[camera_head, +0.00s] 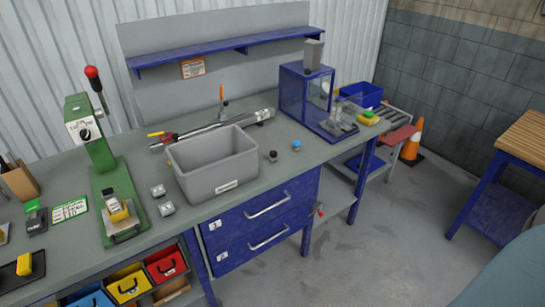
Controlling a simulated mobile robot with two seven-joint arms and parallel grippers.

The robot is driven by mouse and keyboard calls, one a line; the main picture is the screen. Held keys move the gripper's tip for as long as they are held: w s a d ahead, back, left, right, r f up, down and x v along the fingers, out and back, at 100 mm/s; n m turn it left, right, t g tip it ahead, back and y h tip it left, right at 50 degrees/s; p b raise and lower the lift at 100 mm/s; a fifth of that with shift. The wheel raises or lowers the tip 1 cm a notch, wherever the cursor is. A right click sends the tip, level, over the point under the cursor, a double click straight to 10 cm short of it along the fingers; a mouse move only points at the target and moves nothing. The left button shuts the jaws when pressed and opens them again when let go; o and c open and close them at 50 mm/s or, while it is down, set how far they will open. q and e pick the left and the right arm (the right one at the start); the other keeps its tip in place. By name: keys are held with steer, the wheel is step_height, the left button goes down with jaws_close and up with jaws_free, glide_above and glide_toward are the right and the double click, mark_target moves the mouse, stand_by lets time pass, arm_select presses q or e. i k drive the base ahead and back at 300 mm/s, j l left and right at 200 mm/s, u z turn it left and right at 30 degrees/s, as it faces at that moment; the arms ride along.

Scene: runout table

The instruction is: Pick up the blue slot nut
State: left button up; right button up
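The blue slot nut (297,145) is a small blue piece standing on the grey worktop, right of the grey bin and near the front edge. A dark nut-like piece (272,156) stands to its left, apart from it. Neither of my grippers is in view, and nothing touches the blue piece.
A grey open bin (213,165) stands left of the nut. A blue-framed machine (306,92) stands behind and right. A green press (95,150) stands at the left. The worktop (318,150) around the nut is clear. Drawers (265,215) lie below the front edge.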

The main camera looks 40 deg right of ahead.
mark_target(297, 143)
steer(key=z, duration=1.3)
steer(key=i+l+u, duration=0.1)
steer(key=u, duration=0.15)
steer(key=i+l, duration=0.05)
steer(key=i, duration=0.05)
